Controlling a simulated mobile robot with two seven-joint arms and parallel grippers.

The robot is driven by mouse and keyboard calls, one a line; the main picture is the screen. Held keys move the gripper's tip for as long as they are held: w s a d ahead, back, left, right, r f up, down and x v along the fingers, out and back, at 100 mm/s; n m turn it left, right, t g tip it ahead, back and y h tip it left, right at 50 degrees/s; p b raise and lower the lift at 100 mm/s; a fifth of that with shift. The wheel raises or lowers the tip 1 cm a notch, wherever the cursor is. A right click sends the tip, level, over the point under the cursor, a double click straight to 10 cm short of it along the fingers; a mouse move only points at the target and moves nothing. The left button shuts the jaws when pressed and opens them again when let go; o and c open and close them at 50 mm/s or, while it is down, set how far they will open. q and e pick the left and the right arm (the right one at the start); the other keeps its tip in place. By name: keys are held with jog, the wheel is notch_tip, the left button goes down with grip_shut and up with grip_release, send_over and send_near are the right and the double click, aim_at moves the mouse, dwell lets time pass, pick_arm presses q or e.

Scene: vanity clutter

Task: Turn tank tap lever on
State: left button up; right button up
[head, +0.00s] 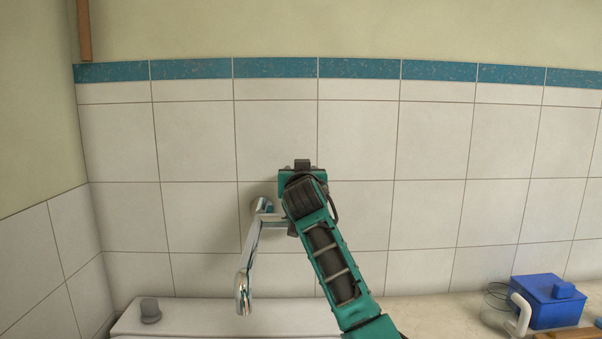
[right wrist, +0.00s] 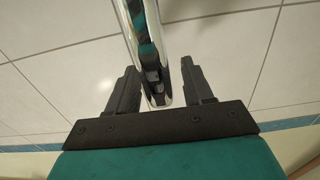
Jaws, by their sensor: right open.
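The chrome tank tap (head: 251,250) is fixed to the white tiled wall in the head view. Its long spout slants down and left over a white tank top. My right arm hides the tap's right side, and the lever cannot be made out clearly there. In the right wrist view a shiny chrome bar of the tap (right wrist: 143,40) runs down between the fingers of my right gripper (right wrist: 159,68). The gripper is open, with one finger on each side of the bar and visible gaps. I cannot tell whether this bar is the lever or the spout. My left gripper is not in view.
The white tank top (head: 225,318) lies below the tap, with a grey knob (head: 150,310) at its left. A blue box (head: 548,302) and a glass container with a white handle (head: 518,315) stand on the counter at right. The wall above the tap is clear.

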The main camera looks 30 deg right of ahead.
jog(key=shift+w, duration=0.1)
grip_shut()
dwell(0.5)
